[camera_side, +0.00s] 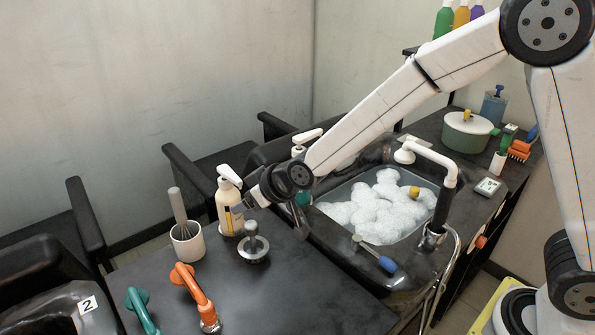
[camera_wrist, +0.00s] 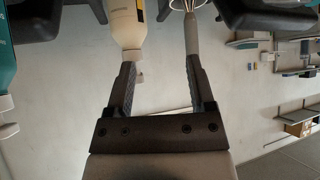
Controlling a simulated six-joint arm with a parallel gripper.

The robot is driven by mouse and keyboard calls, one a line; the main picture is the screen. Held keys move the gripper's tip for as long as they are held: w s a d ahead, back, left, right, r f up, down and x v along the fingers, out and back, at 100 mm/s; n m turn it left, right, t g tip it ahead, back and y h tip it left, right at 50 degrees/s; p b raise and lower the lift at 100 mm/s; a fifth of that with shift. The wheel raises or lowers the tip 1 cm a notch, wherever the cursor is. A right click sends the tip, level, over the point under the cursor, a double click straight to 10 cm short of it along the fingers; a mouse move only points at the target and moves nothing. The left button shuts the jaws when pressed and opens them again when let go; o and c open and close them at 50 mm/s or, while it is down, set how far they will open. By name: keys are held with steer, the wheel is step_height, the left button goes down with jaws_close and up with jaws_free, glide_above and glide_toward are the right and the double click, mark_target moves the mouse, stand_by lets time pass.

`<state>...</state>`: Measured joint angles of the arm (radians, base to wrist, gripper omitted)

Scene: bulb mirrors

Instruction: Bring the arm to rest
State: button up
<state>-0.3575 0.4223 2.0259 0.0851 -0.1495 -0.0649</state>
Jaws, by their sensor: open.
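My arm reaches from the upper right over the sink to the dark table. My gripper (camera_side: 243,204) is beside the cream pump bottle (camera_side: 228,195), close to its front right side. In the wrist view my gripper (camera_wrist: 160,63) has its two fingers spread with nothing between them. The cream bottle (camera_wrist: 126,25) shows beyond the left finger and the whisk (camera_wrist: 192,32) beyond the right finger. Whether a finger touches the bottle I cannot tell.
A whisk in a white cup (camera_side: 187,243) and a metal press-like tool (camera_side: 253,243) stand near my gripper. Orange (camera_side: 196,290) and teal (camera_side: 142,310) curved handles are at the front left. The foam-filled sink (camera_side: 372,208) and white-spouted faucet (camera_side: 430,165) lie under my arm.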

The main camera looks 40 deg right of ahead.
steer(key=s+d+f+m+g+h, duration=0.1)
steer(key=s+d+g, duration=0.1)
steer(key=s+d, duration=0.4)
steer(key=s+d+f+m+g+h, duration=0.1)
steer(key=s+d+g, duration=0.1)
steer(key=s+d, duration=0.4)
steer(key=s+d+f+m+g+h, duration=0.1)
steer(key=s+d+f+g, duration=0.1)
steer(key=s+d, duration=0.4)
steer(key=shift+s+d+m, duration=0.15)
steer(key=shift+s+m, duration=0.25)
steer(key=shift+s, duration=1.4)
